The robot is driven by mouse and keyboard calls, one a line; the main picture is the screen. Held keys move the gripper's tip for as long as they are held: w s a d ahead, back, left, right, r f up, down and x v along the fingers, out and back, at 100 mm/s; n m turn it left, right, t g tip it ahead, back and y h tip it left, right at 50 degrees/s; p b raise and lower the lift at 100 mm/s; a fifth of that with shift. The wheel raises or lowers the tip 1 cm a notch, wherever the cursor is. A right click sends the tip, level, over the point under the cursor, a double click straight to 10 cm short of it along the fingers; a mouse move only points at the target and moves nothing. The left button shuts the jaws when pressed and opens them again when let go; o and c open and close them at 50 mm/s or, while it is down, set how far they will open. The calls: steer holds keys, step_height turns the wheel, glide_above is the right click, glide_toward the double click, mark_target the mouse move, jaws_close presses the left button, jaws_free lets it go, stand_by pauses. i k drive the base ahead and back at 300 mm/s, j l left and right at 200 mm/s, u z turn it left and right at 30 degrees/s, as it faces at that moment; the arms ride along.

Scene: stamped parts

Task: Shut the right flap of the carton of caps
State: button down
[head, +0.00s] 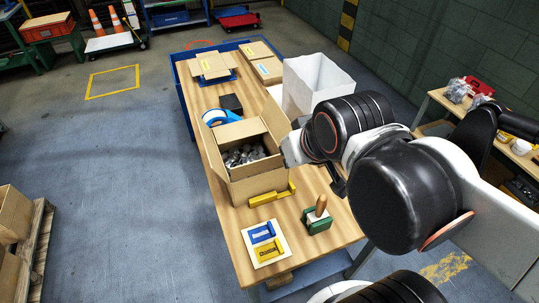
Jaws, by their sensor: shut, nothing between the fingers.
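The open carton of caps (258,184) stands on the wooden table, with grey metal caps (240,155) showing inside. Its right flap (275,121) stands up along the right side, open. My gripper (338,187) is to the right of the carton, apart from it as far as I can see. It is shut and empty, and mostly hidden behind my arm. My arm reaches in from the right, and its white link comes close to the right flap and covers part of that side.
A yellow bracket (272,196) lies at the carton's near side. A green block with a wooden handle (317,217) and a board with blue and yellow parts (281,254) are nearer.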

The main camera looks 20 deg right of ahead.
mark_target(239, 173)
steer(key=k+j+z, duration=0.3)
steer(key=j, duration=0.25)
steer(key=k+j+z, duration=0.3)
steer(key=k, duration=0.25)
steer(key=j, duration=0.15)
